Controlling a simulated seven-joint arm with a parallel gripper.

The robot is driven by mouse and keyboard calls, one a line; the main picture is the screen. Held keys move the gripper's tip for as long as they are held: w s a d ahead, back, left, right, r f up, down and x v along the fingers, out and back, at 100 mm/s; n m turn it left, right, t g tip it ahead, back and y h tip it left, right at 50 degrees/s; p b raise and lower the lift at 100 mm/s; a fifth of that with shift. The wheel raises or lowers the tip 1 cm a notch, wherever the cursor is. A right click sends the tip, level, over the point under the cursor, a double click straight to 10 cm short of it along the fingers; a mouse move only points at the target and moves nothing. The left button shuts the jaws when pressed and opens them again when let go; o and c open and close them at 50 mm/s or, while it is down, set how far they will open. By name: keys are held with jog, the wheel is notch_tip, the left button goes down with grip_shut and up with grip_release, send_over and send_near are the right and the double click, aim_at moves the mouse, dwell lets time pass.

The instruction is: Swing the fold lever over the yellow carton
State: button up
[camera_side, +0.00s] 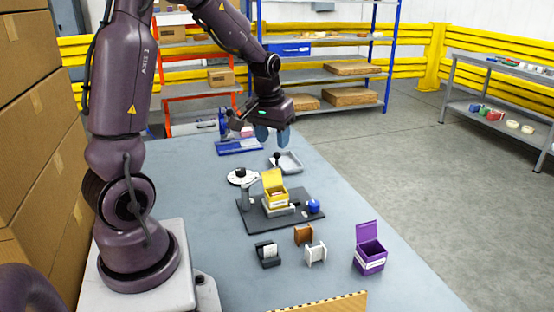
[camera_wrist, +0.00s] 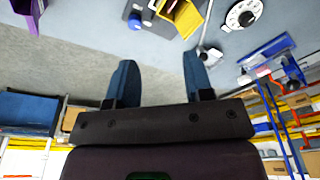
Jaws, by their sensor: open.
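The yellow carton (camera_side: 274,187) stands on a light block on the dark base plate (camera_side: 256,222), with its lid up. It also shows at the top of the wrist view (camera_wrist: 184,17). A blue knob (camera_side: 313,206) sits on the plate to the right of the carton, and in the wrist view the blue knob (camera_wrist: 147,20) is left of it. I cannot make out a lever arm clearly. A grey post (camera_side: 246,197) stands at the plate's left side. My gripper (camera_side: 273,136) is open and empty, above and beyond the carton; its blue fingers (camera_wrist: 159,62) are spread apart.
A grey tray (camera_side: 288,163) with a black knob lies behind the plate. A white dial (camera_side: 242,177) is beside it. A purple open box (camera_side: 369,252), a brown holder (camera_side: 303,235), a white holder (camera_side: 316,254) and a black holder (camera_side: 268,255) stand in front.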

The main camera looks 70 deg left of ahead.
jog(key=n+y, duration=0.1)
jog(key=n, duration=0.1)
send_near(276, 154)
jog(key=s+d, duration=0.4)
jog(key=d, duration=0.1)
jog(key=w+a+n+t+y, duration=0.1)
jog(key=w+a, duration=0.2)
jog(key=a, duration=0.1)
jog(key=shift+x, duration=6.25)
jog(key=shift+w, duration=0.1)
grip_shut()
